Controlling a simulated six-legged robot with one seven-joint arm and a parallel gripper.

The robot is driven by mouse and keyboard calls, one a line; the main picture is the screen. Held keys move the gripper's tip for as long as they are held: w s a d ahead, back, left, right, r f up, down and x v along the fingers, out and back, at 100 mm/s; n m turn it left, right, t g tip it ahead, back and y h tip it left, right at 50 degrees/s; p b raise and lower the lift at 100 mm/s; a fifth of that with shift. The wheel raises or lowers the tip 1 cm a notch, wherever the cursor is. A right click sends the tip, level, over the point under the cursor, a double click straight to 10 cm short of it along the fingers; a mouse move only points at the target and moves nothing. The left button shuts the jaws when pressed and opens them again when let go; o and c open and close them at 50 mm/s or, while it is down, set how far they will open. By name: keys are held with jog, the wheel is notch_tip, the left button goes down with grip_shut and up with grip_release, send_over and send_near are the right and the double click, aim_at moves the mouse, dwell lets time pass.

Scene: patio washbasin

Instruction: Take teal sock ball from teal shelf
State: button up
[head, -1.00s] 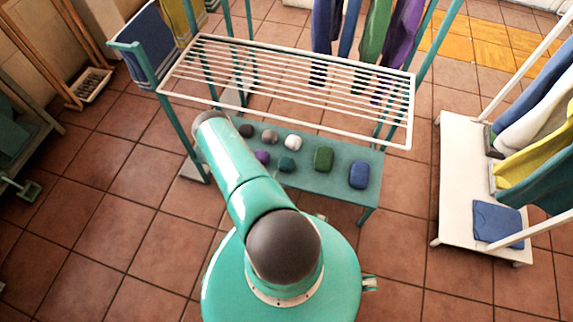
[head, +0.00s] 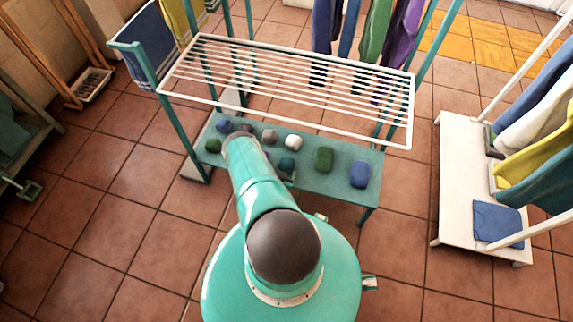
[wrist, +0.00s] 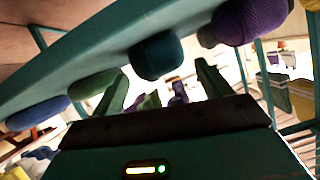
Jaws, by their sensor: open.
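The teal sock ball (head: 287,165) sits on the teal shelf (head: 335,189) near its front edge, with the arm just to its left. In the wrist view the teal sock ball (wrist: 157,56) lies just beyond the gap between my fingers, with the shelf (wrist: 72,62) running diagonally behind it. My gripper (wrist: 160,84) is open and empty, its two green fingers apart and pointed toward the ball. In the head view my gripper is hidden behind my arm.
Beside the teal ball are a purple ball (wrist: 250,18) and a green bundle (head: 324,158). A blue bundle (head: 360,174) and a white ball (head: 293,142) are also on the shelf. A white drying rack (head: 285,85) spans above. Floor in front is clear.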

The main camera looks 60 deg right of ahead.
aim_at(285, 168)
jog(key=x, duration=0.4)
jog(key=shift+d+f, duration=0.15)
jog(key=shift+f, duration=0.1)
jog(key=c, duration=0.7)
jog(key=shift+c, duration=0.2)
jog(key=shift+r, duration=0.2)
